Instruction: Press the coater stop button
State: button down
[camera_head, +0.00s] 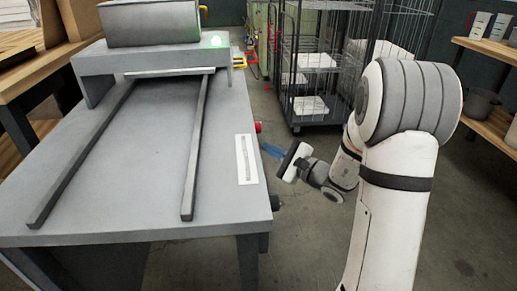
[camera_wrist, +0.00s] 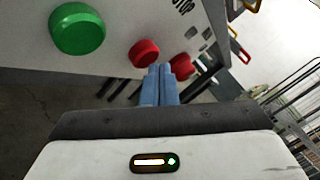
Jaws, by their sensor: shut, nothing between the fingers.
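The coater (camera_head: 150,150) is a grey machine with a flat table top and two dark rails. A red button (camera_head: 258,127) sticks out from its right side in the head view. In the wrist view, a green button (camera_wrist: 77,30), a red button (camera_wrist: 143,53) and a second red part (camera_wrist: 182,66) sit on the light side panel. I cannot read which red one is the stop. My gripper (camera_head: 268,149) has blue fingers, shut and empty, beside the panel. In the wrist view the fingertips (camera_wrist: 160,68) appear between the two red parts; contact cannot be told.
A wire cage trolley (camera_head: 312,60) stands behind my arm. Wooden shelving (camera_head: 490,115) is at the right and a wooden bench (camera_head: 30,75) at the left. Floor right of the coater is open.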

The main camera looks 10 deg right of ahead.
jog(key=shift+a, duration=0.55)
dwell(0.6)
jog(key=shift+d, duration=0.15)
jog(key=shift+d+b, duration=0.4)
jog(key=shift+d, duration=0.4)
jog(key=d, duration=0.5)
dwell(0.3)
dwell(0.4)
